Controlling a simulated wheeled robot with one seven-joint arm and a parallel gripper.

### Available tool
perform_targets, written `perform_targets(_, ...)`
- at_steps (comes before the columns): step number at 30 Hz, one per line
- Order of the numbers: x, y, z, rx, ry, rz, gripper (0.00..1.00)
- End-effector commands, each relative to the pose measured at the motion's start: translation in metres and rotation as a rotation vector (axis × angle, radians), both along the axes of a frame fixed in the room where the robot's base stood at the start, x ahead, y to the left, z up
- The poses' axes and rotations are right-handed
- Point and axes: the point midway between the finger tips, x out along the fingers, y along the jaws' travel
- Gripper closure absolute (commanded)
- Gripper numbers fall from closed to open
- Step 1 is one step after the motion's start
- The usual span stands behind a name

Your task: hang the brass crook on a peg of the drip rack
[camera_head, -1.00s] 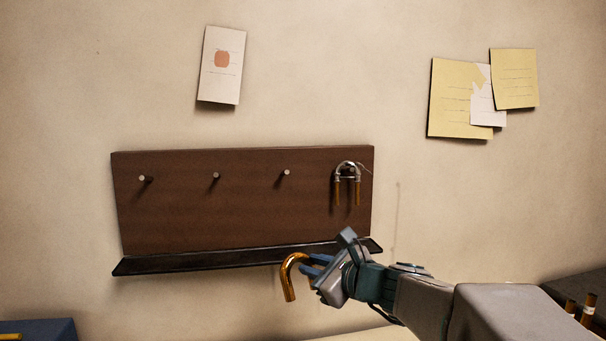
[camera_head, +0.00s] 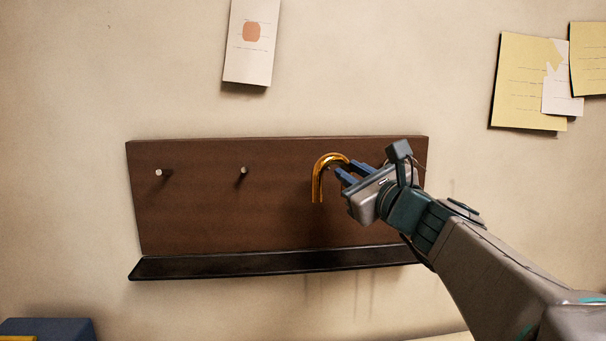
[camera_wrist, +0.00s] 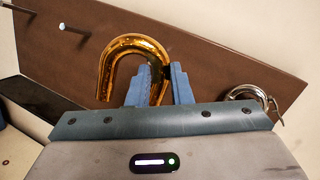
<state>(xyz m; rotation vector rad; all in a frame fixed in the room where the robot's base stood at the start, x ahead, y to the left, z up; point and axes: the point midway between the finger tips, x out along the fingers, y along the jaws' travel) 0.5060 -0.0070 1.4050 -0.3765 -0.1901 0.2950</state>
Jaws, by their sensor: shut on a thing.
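The brass crook (camera_head: 317,178) is a shiny golden U-shaped tube, held bend upward in front of the right half of the drip rack (camera_head: 210,220). My gripper (camera_head: 345,173) is shut on one side of it; the wrist view shows the blue fingers (camera_wrist: 160,85) around the right leg of the crook (camera_wrist: 115,50). The rack is a dark brown board with a black trough. Two bare pegs show, a left peg (camera_head: 158,172) and a second peg (camera_head: 242,171). The third peg is hidden behind the crook or gripper. I cannot tell whether the crook touches it.
A silver crook (camera_wrist: 248,94) hangs at the rack's right end, mostly hidden behind my gripper in the head view. The black trough (camera_head: 270,261) juts out below the board. Papers are on the wall above. A blue box (camera_head: 45,328) is at lower left.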

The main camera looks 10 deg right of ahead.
Motion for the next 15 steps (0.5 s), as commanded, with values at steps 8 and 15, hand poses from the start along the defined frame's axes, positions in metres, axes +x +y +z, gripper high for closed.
perform_targets(8, 0.017, 0.000, -0.001, 0.000, 0.000, 0.000, 1.00)
perform_targets(15, 0.032, 0.000, -0.002, 0.000, 0.000, 0.000, 1.00)
